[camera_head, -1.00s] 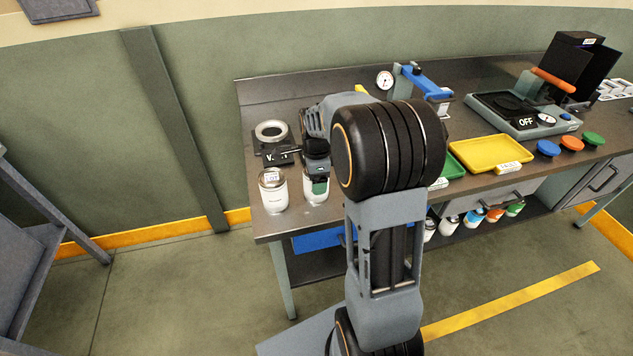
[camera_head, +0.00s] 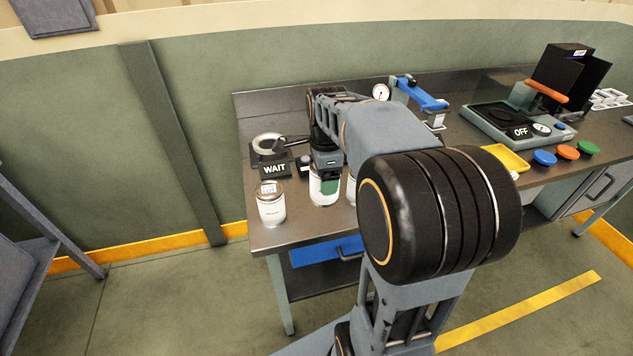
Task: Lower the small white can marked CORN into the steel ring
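My gripper (camera_head: 326,172) points down over a small white can (camera_head: 316,192), with a green patch in front of it. The can has risen with the gripper, so I take it as shut on this can; the fingertips are too small to make out. No CORN marking is readable. The steel ring (camera_head: 267,142) lies on a dark base at the bench's left end, left of and behind the held can. A black WAIT sign (camera_head: 274,169) stands in front of the ring.
A white can (camera_head: 271,206) stands near the bench's left front corner. Another can (camera_head: 351,191) is partly hidden behind my arm. A pressure gauge (camera_head: 381,92), a blue-handled tool (camera_head: 423,95) and a yellow tray (camera_head: 509,160) are farther right on the bench.

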